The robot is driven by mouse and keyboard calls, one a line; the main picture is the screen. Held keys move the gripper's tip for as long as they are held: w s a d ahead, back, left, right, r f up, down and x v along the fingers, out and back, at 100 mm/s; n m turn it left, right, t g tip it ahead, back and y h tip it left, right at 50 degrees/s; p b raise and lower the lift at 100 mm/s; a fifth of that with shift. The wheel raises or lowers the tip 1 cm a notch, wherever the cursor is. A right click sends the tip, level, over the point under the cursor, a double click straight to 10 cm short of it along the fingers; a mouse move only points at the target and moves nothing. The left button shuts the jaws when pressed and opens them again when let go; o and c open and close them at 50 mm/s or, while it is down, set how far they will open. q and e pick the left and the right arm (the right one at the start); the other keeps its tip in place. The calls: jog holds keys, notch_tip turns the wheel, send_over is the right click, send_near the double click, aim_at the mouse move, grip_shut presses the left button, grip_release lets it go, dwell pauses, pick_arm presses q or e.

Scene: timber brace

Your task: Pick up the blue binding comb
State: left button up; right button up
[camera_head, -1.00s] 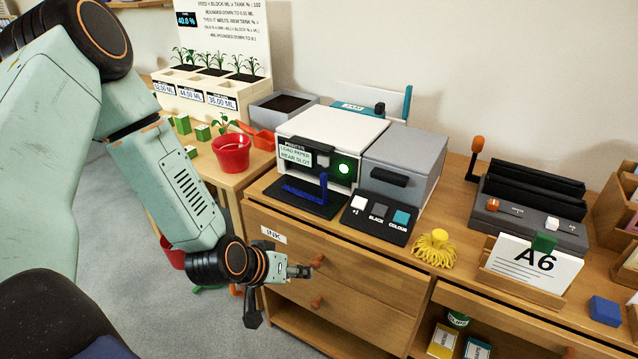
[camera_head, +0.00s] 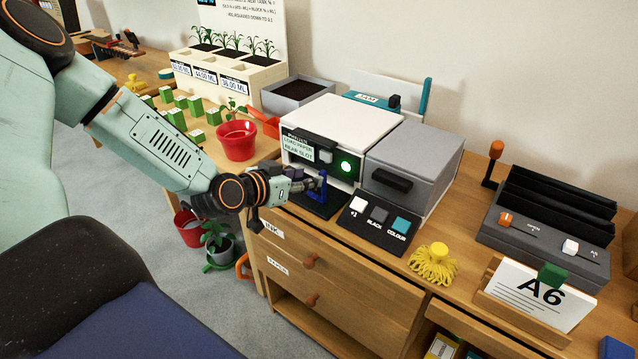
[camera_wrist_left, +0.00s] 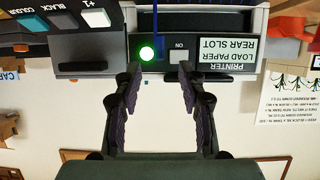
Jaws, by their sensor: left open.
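The blue binding comb (camera_head: 322,188) is on the black tray (camera_head: 318,208) at the printer's front. Its upright blue part shows just past my left gripper's fingers; the gripper hides much of the rest. My left gripper (camera_head: 307,183) is open, with its fingertips close beside the comb. Whether they touch it I cannot tell. In the upside-down left wrist view, the open fingers (camera_wrist_left: 160,78) point toward the printer front, and a thin blue strip of the comb (camera_wrist_left: 155,18) shows at the top, beyond the fingertips. My right gripper is not in view.
The white printer (camera_head: 340,125) with a lit green button stands behind the tray, a grey box (camera_head: 415,160) to its right. A black button panel (camera_head: 377,220) is close right of the tray. A red pot (camera_head: 237,142) and yellow bundle (camera_head: 433,265) flank this area.

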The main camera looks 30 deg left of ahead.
aim_at(320, 174)
pick_arm(q)
jog(key=b+x, duration=0.3)
jog(key=shift+f, duration=0.2)
jog(key=shift+w+f+b, duration=0.15)
jog(key=shift+w+b, duration=0.15)
jog(key=w+b, duration=0.1)
jog(key=w, duration=0.1)
jog(key=shift+w+d+f+b, duration=0.25)
jog(key=shift+d+b, duration=0.05)
jog(key=shift+d, duration=0.05)
jog(key=shift+w+f, duration=0.25)
jog(key=shift+w, duration=0.2)
jog(key=shift+s+a+r, duration=0.15)
jog(key=shift+s, duration=0.05)
jog(key=shift+r, duration=0.1)
jog(key=shift+c, duration=0.6)
jog(key=shift+w, duration=0.15)
jog(key=c, duration=0.4)
grip_shut()
